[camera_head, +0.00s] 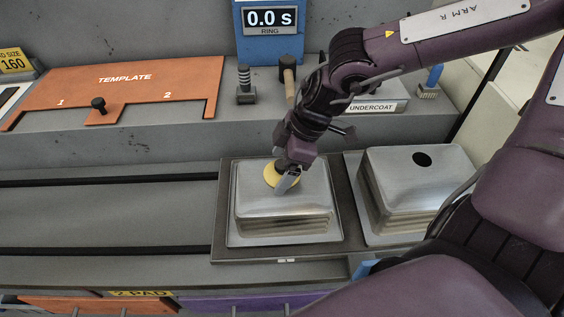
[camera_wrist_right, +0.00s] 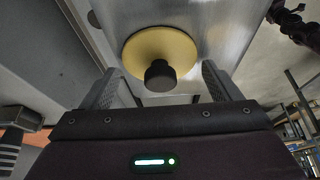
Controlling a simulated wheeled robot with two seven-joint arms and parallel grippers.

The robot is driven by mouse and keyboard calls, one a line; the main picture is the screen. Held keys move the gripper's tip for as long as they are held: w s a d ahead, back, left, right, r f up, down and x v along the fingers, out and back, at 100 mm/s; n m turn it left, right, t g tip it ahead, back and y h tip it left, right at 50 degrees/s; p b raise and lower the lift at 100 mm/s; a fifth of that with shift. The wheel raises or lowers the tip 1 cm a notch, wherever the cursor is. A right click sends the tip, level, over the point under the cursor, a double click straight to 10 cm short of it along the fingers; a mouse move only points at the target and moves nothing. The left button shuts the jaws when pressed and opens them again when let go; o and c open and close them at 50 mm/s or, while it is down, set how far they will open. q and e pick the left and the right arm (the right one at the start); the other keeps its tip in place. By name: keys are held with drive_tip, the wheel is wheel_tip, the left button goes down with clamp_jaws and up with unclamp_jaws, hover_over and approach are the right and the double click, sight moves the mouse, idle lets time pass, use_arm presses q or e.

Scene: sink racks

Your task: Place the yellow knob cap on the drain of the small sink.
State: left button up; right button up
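A yellow disc cap with a black knob (camera_wrist_right: 160,48) lies on the upturned bottom of the left steel sink (camera_head: 305,212). The cap also shows in the head view (camera_head: 269,175), partly behind my right gripper (camera_head: 286,182). My left gripper is out of view.
A dark rack (camera_head: 228,215) holds the left sink. An orange template (camera_head: 140,85) with a black knob lies at the back left. A blue display (camera_head: 270,48), a mallet (camera_head: 288,75), an undercoat box and a brush (camera_head: 433,80) stand behind. The bench left of the rack is clear.

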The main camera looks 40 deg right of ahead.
drive_tip(key=shift+o, duration=0.5)
drive_tip(key=shift+r, duration=0.1)
drive_tip(key=shift+r+p, duration=0.2)
drive_tip(key=shift+p, duration=0.1)
drive_tip(key=shift+d+r, duration=0.1)
drive_tip(key=shift+r, duration=0.15)
drive_tip(key=v, duration=1.1)
drive_tip(key=shift+s+r, duration=0.1)
